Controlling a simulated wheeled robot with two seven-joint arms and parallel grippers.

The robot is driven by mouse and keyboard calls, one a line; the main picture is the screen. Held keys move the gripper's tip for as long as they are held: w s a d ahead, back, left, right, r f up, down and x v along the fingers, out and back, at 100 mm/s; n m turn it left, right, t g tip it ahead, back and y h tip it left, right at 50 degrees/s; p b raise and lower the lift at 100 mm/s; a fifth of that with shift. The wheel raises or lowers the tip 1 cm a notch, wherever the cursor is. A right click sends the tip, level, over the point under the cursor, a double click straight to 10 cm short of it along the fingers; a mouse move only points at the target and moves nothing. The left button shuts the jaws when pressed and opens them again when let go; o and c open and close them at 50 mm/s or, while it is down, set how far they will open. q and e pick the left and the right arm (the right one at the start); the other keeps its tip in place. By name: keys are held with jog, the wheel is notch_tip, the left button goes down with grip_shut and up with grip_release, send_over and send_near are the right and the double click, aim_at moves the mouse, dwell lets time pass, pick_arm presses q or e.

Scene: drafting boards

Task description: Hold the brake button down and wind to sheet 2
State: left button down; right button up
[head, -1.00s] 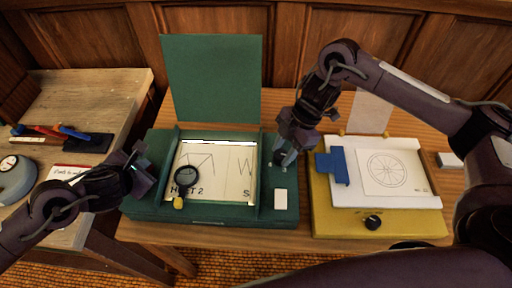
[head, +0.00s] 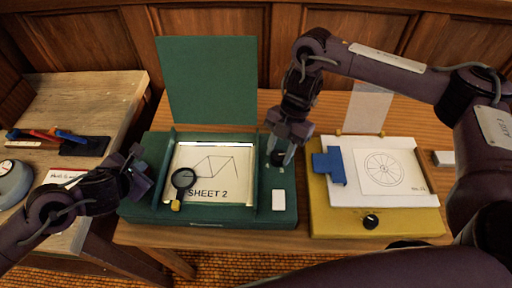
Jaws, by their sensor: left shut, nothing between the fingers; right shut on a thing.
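The green drafting box (head: 235,216) stands on the table with its lid raised. Its paper window (head: 212,180) shows the words SHEET 2 and a line drawing, roughly centred. My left gripper (head: 143,176) is shut and empty at the box's left edge. The brake button cannot be made out; the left gripper may cover it. My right gripper (head: 279,150) points down at the right side of the window, shut on what looks like the winding knob (head: 276,159), mostly hidden by the fingers.
A magnifier (head: 183,179) lies over the window's left part. A white block (head: 279,200) sits on the box's front right. A yellow board (head: 330,222) with a wheel drawing (head: 385,170) stands to the right. A side table (head: 85,105) at left holds tools.

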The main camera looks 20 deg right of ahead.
pick_arm(q)
jog(key=shift+f, duration=0.1)
pick_arm(e)
jog(key=o, duration=1)
pick_arm(q)
jog(key=shift+s, duration=0.1)
pick_arm(e)
jog(key=v, duration=1.2)
jog(key=shift+s+a, duration=0.1)
pick_arm(q)
jog(key=shift+r+p, duration=0.7)
jog(key=shift+r, duration=0.4)
pick_arm(e)
jog(key=shift+r, duration=0.7)
